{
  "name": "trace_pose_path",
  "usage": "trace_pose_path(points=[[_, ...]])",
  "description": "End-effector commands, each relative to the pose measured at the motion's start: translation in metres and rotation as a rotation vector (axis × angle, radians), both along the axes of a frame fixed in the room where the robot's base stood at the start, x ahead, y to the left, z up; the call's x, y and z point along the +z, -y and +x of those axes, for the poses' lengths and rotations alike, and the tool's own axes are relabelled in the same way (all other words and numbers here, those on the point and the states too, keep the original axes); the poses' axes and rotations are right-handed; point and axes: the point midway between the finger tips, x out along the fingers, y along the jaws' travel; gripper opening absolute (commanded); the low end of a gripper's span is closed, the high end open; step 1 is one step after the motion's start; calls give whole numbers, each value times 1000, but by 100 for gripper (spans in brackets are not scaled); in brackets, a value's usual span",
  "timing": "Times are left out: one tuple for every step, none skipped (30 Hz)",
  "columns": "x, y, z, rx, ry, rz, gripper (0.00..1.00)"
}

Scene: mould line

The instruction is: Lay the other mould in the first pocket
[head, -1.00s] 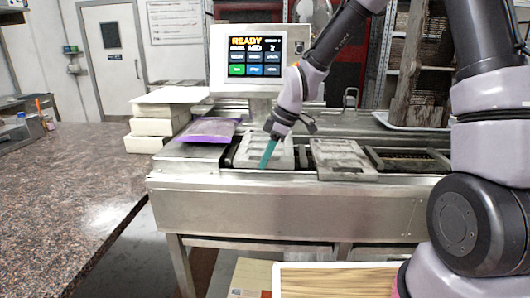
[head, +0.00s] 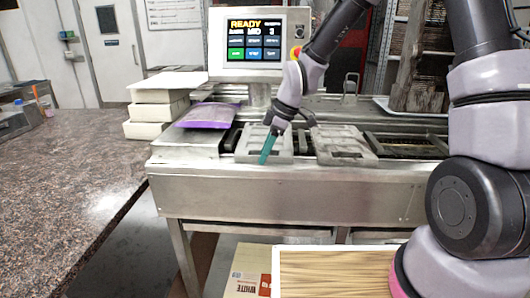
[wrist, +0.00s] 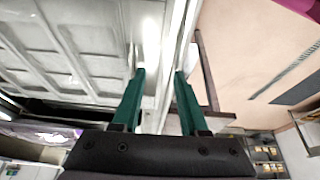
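Two grey rectangular moulds with recessed panels lie side by side on the steel line in the head view. The left mould (head: 277,146) is beneath my gripper (head: 266,150); the right mould (head: 343,143) lies to its right, reaching the front edge. In the wrist view the left mould (wrist: 85,50) fills the upper left, its recesses facing me. The two green fingers of my gripper (wrist: 160,75) stand apart on either side of a bright strip along the mould's front edge. Whether they press on it is unclear. The pocket under the left mould is mostly hidden.
A purple-edged bag (head: 207,115) lies left of the moulds, beside stacked white boxes (head: 155,118). Dark bars cross the line to the right. A screen (head: 258,42) reading READY stands behind. Below are a wood-topped surface (head: 335,275) and a carton (head: 248,275).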

Motion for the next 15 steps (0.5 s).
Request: trace_pose_path(points=[[0, 0, 0, 0, 0, 0, 43], [0, 0, 0, 0, 0, 0, 43], [0, 0, 0, 0, 0, 0, 43], [0, 0, 0, 0, -2, -1, 43], [0, 0, 0, -1, -1, -1, 43], [1, 1, 0, -1, -1, 0, 43], [3, 1, 0, -1, 0, 0, 43], [5, 2, 0, -1, 1, 0, 43], [9, 4, 0, -2, 0, 0, 43], [13, 6, 1, -4, 1, 0, 43], [17, 8, 1, -3, 3, 1, 43], [24, 11, 1, -4, 3, 0, 43], [30, 13, 1, -5, 3, 0, 43], [36, 16, 1, -4, 4, 0, 43], [44, 19, 1, -6, 4, 0, 43]])
